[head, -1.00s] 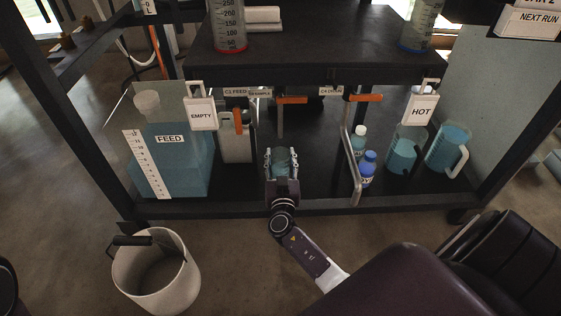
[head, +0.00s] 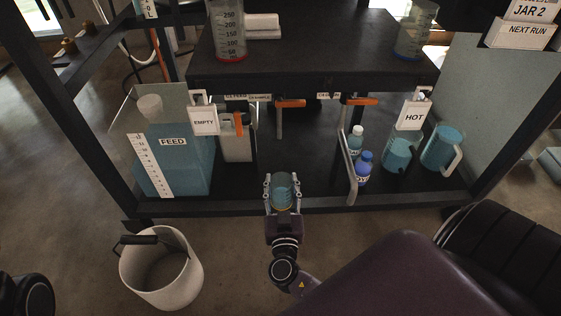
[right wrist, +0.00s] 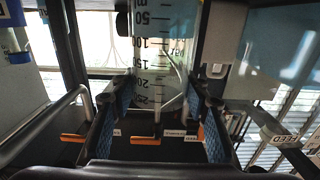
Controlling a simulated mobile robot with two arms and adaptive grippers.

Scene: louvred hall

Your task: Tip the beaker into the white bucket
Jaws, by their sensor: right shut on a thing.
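The beaker (head: 283,197) is clear, with blue-grey contents, and stands about upright in my right gripper (head: 282,181). The gripper's fingers are shut on its two sides, at the front edge of the lower shelf. In the right wrist view the beaker (right wrist: 153,50) shows its printed scale between the fingers (right wrist: 163,95). The white bucket (head: 180,288) stands on the floor at the lower left, left of and nearer than the gripper, with a dark handle at its rim. The bucket's inside looks empty. My left gripper is not seen.
A blue FEED tank (head: 178,172) stands on the lower shelf (head: 230,203) at left. Blue-capped bottle (head: 363,167) and blue jugs (head: 440,150) stand at right. Orange-handled valves (head: 290,103) hang under the upper shelf (head: 300,55). Floor between bucket and gripper is clear.

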